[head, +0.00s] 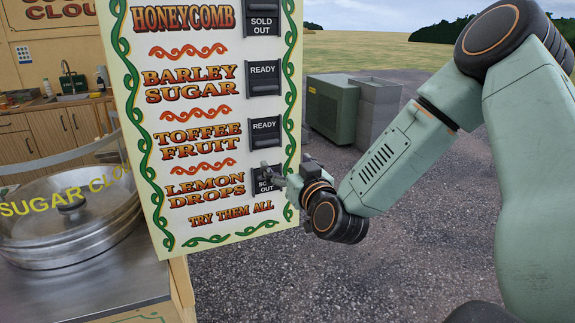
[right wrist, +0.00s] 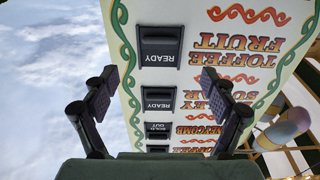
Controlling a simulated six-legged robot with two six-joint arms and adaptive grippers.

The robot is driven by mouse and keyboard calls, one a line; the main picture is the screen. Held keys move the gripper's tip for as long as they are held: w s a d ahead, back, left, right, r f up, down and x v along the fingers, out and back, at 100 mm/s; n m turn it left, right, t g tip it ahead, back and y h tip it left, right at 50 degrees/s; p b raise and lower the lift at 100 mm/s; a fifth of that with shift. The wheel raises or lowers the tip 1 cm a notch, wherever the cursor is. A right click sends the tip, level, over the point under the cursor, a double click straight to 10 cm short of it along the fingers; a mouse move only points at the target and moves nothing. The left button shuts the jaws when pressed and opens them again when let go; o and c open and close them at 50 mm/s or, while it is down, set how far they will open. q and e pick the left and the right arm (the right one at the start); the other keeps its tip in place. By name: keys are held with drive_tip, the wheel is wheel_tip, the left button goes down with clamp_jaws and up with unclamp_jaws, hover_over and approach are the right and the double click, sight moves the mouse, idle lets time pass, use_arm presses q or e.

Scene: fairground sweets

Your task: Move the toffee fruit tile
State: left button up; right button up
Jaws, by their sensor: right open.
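The toffee fruit tile (head: 265,132) is a black tile reading READY, in a slot beside the words TOFFEE FRUIT on the menu board (head: 190,222). In the right wrist view the board is upside down, and this tile (right wrist: 160,45) is the largest one, beyond the fingers. My right gripper (head: 271,176) is in front of the lemon drops tile (head: 264,184), just below the toffee fruit tile, and partly hides it. In the right wrist view the gripper (right wrist: 159,74) has its fingers wide apart with nothing between them. My left gripper is out of view.
The barley sugar tile (head: 264,78) reads READY and the honeycomb tile (head: 263,18) reads SOLD OUT. A round metal sugar cloud machine (head: 70,225) stands left of the board. A green bin (head: 334,108) and grey crates (head: 378,110) stand behind. Open ground lies right of the board.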

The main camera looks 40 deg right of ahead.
sight(268, 144)
idle(0.4)
drive_tip(key=x, duration=1.2)
drive_tip(key=shift+w+d, duration=0.1)
